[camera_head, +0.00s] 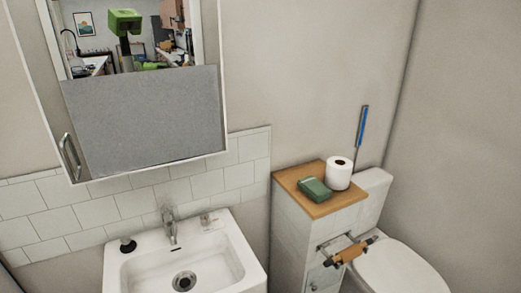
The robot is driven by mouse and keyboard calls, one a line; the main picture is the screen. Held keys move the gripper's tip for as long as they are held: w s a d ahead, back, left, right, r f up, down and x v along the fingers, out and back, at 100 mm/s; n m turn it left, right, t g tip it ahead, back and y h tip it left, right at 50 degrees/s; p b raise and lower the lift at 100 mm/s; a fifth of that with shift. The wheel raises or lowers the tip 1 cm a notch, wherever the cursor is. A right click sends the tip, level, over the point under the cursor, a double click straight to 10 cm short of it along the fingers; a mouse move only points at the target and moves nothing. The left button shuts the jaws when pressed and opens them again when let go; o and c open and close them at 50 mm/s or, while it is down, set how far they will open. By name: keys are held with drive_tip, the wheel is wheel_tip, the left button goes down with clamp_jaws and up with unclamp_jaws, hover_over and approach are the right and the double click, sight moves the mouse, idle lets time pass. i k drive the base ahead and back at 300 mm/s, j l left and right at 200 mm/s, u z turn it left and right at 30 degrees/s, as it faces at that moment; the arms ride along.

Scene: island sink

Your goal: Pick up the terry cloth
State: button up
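No thing in view is plainly a terry cloth. A small green block-like item (315,189), which may be a folded cloth, lies on the wooden top of the narrow cabinet, in front and to the left of the white paper roll. A large grey, finely textured rectangle (145,115) fills the lower part of the mirror; I cannot tell whether it is a cloth or a reflection. My gripper is not in view.
A white paper roll (338,173) stands on the wooden cabinet top (322,208). A brown roll on a holder (352,251) juts out from the cabinet beside the toilet (405,268). A blue-handled brush (362,125) stands behind. The sink (150,262) is at the lower left, below the mirror (222,80).

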sight(315, 190)
drive_tip(key=l+u, duration=0.45)
drive_tip(key=l, duration=0.85)
drive_tip(key=i+l+u, duration=0.3)
drive_tip(key=i, duration=0.15)
drive_tip(key=i+l+u, duration=0.25)
drive_tip(key=i+l, duration=0.05)
drive_tip(key=i, duration=0.1)
